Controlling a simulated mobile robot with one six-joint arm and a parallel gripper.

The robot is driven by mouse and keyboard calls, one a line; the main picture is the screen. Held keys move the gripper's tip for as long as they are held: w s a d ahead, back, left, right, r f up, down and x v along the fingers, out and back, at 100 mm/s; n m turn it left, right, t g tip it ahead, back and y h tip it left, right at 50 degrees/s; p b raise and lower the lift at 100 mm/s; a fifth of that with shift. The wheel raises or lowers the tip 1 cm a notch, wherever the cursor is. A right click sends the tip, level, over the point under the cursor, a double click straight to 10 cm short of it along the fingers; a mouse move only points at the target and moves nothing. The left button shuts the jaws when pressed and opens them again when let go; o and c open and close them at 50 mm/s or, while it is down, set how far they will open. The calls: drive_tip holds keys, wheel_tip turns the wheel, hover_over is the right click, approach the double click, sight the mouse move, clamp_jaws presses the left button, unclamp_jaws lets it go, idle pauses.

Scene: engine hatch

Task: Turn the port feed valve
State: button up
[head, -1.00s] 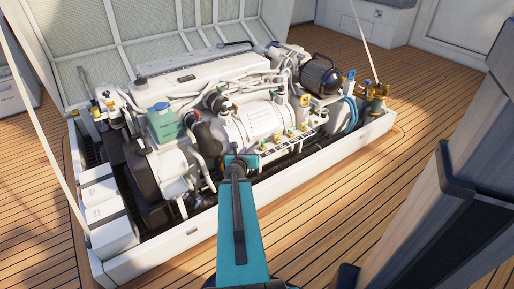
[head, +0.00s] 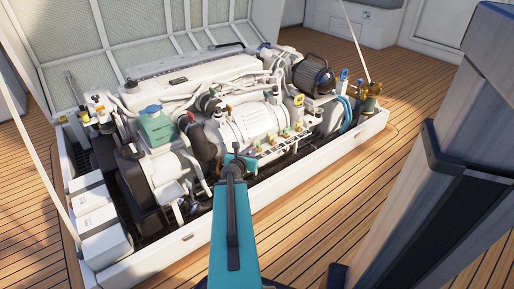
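The open engine hatch (head: 205,232) holds a white engine (head: 190,75). A row of small valves with green and orange parts (head: 272,143) runs along the engine's near side. More small fittings with yellow and dark parts (head: 100,112) stand at the left end. A brass fitting with a blue top (head: 370,90) stands at the right end. I cannot tell which of these is the port feed valve. My teal arm reaches in from the bottom, and its end with my gripper (head: 236,163) is over the hatch's near side, just left of the valve row. The fingers are too small to make out.
White boxes (head: 103,238) stand at the hatch's left end. A blue hose coil (head: 346,112) hangs at the right. Open wooden deck (head: 330,205) lies in front of the hatch.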

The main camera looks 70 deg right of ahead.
sight(258, 144)
drive_tip(key=shift+b+x, duration=1.3)
drive_tip(key=shift+b, duration=2.05)
drive_tip(key=shift+b+x, duration=2)
drive_tip(key=shift+x, duration=3.3)
drive_tip(key=shift+d+f, duration=0.1)
drive_tip(key=shift+f, duration=0.05)
